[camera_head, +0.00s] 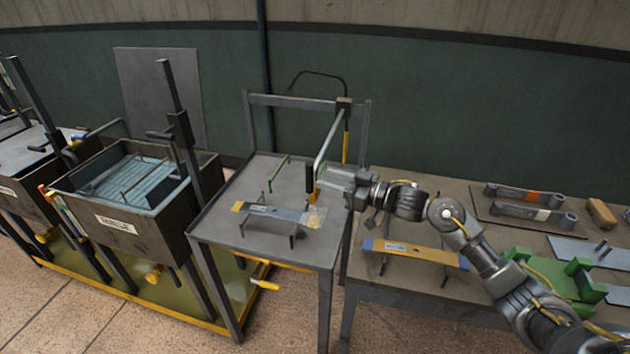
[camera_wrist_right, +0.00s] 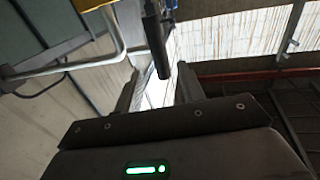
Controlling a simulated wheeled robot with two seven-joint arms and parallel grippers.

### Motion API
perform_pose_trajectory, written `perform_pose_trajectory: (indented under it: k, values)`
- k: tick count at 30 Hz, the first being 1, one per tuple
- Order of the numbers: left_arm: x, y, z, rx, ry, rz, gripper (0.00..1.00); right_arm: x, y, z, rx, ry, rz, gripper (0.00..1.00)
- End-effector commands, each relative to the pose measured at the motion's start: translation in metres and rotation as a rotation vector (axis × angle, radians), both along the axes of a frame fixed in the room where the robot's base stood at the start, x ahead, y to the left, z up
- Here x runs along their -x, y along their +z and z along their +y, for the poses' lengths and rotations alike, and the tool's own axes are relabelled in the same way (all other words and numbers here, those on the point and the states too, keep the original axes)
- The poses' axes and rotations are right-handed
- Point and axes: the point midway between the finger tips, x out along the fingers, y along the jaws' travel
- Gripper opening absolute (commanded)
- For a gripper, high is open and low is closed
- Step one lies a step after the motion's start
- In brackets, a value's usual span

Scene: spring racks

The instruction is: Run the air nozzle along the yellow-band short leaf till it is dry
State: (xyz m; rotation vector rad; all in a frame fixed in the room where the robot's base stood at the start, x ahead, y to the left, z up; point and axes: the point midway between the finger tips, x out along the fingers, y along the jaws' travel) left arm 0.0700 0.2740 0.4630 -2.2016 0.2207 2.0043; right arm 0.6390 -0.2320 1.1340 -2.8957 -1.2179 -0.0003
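A short grey leaf (camera_head: 272,211) with a yellow band at its left end lies on thin supports on the middle metal table. A pale, see-through patch covers its right end, perhaps water. The black air nozzle (camera_head: 310,177) hangs upright from a boom just above and behind the leaf's right end. It also shows in the right wrist view (camera_wrist_right: 155,42). My right gripper (camera_head: 322,181) comes from the right, level with the nozzle. Its fingers (camera_wrist_right: 160,80) are apart, with the nozzle in line with the gap and clear space either side. My left gripper is out of view.
A rinse tank (camera_head: 125,225) stands left of the metal table (camera_head: 215,225). Other leaves lie behind. The nozzle's boom (camera_head: 328,140) rises beside my right gripper.

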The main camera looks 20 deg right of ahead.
Motion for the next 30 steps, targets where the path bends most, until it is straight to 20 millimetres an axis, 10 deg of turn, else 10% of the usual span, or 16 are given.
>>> perform_pose_trajectory:
  k: [19, 22, 30]
  values:
    - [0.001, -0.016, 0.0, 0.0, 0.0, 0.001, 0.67, 0.032, 0.0, -0.032, 0.0, 0.001, 0.0, 0.39]
    - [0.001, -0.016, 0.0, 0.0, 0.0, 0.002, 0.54, 0.033, -0.004, -0.031, 0.003, -0.007, 0.003, 0.39]
    - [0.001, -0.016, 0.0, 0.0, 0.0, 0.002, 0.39, 0.059, -0.084, -0.012, 0.102, -0.227, 0.083, 0.39]
